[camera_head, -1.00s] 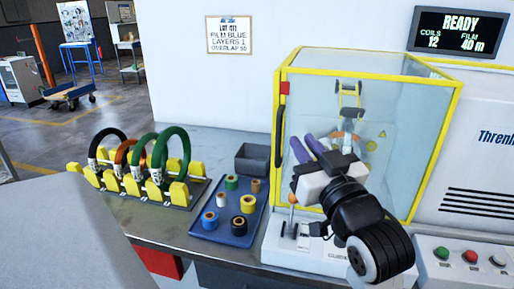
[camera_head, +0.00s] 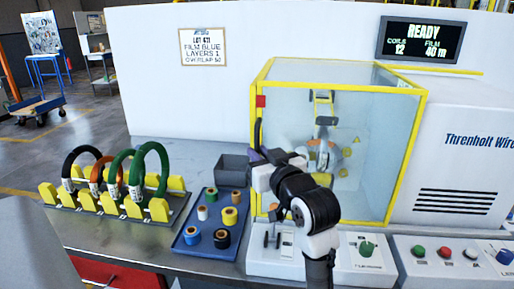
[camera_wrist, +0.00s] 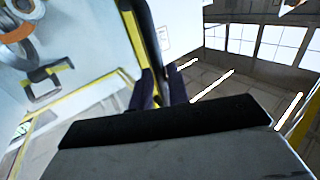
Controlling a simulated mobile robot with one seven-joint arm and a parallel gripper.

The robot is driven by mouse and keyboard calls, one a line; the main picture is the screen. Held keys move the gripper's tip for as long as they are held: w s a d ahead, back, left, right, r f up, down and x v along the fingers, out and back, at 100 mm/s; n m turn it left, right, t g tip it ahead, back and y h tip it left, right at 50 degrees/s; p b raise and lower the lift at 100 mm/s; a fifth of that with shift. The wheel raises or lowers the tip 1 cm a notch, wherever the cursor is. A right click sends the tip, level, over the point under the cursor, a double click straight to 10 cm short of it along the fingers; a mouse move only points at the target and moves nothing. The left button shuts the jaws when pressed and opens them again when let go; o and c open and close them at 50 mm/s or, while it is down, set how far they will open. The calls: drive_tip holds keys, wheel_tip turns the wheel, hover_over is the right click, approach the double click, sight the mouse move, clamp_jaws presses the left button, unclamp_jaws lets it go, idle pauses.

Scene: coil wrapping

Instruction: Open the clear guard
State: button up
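The clear guard (camera_head: 375,137) is a see-through box with yellow edges on the machine. It stands shut over the wrapping head (camera_head: 320,150). Its black upright handle (camera_head: 257,133) is at the front left edge. My gripper (camera_head: 262,156) is at the handle's lower end, its purple fingers partly hidden behind my wrist in the head view. In the wrist view the handle (camera_wrist: 142,30) runs down toward the space between the dark fingertips of my gripper (camera_wrist: 161,80). The fingers stand apart, with a narrow gap; firm contact with the handle does not show.
A blue tray (camera_head: 188,249) of tape rolls and a grey bin (camera_head: 232,169) stand left of the guard. A rack (camera_head: 92,208) of coils is further left. A control panel with buttons (camera_head: 445,253) is at right. A display (camera_head: 420,40) reads READY.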

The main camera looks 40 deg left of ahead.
drive_tip(key=shift+x, duration=0.8)
drive_tip(key=shift+c, duration=0.5)
clamp_jaws()
drive_tip(key=b, duration=0.3)
approach(395, 152)
drive_tip(key=x, duration=0.4)
drive_tip(key=shift+w+a, duration=0.15)
drive_tip(key=shift+a, duration=0.15)
drive_tip(key=shift+o, duration=0.5)
unclamp_jaws()
